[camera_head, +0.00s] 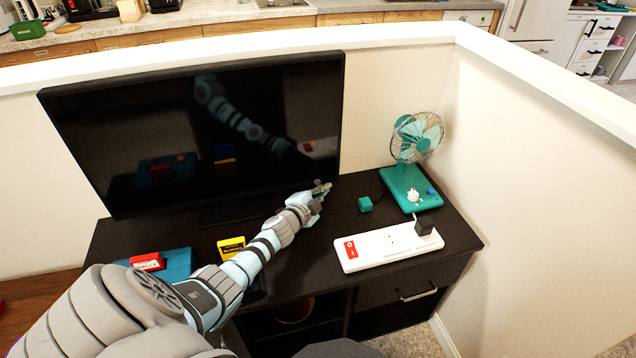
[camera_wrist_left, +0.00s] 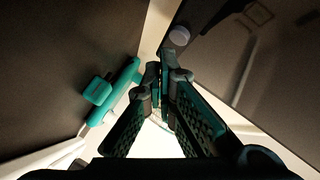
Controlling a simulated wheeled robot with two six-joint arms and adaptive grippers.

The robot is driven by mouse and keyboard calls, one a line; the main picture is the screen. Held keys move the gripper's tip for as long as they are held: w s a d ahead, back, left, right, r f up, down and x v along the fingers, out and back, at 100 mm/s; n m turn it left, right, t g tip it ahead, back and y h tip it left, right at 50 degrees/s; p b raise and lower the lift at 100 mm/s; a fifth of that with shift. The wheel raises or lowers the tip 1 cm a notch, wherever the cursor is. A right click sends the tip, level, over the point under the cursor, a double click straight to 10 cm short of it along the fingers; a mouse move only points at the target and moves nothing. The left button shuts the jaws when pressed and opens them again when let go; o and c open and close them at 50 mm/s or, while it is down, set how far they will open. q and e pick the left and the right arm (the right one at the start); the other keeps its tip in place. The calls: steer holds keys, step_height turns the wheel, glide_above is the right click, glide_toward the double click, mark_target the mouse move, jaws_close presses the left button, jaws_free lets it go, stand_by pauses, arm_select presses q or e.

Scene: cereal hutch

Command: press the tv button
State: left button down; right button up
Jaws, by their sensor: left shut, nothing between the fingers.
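The black TV (camera_head: 190,130) stands at the back of the dark cabinet, its screen dark and reflecting my arm. In the left wrist view the TV (camera_wrist_left: 250,85) fills the right side, and a small round grey button (camera_wrist_left: 180,36) shows near its edge. I cannot make out the button in the head view. My left gripper (camera_head: 321,188) is shut and empty, just in front of the TV's lower right corner. In the wrist view its fingertips (camera_wrist_left: 163,75) are together, just below the button in the picture; I cannot tell whether they touch anything. My right gripper is out of view.
A teal fan (camera_head: 405,185) and a small teal cube (camera_head: 365,204) stand right of my gripper. A white power strip (camera_head: 375,252) with a black plug (camera_head: 424,226) lies nearer. A blue console (camera_head: 178,264) and a yellow cartridge (camera_head: 231,246) lie left. White walls enclose the cabinet.

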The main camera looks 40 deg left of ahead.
arm_select(q)
steer(key=shift+s+d, duration=0.75)
steer(key=shift+d, duration=0.3)
steer(key=shift+s+d, duration=0.7)
steer(key=shift+d, duration=0.3)
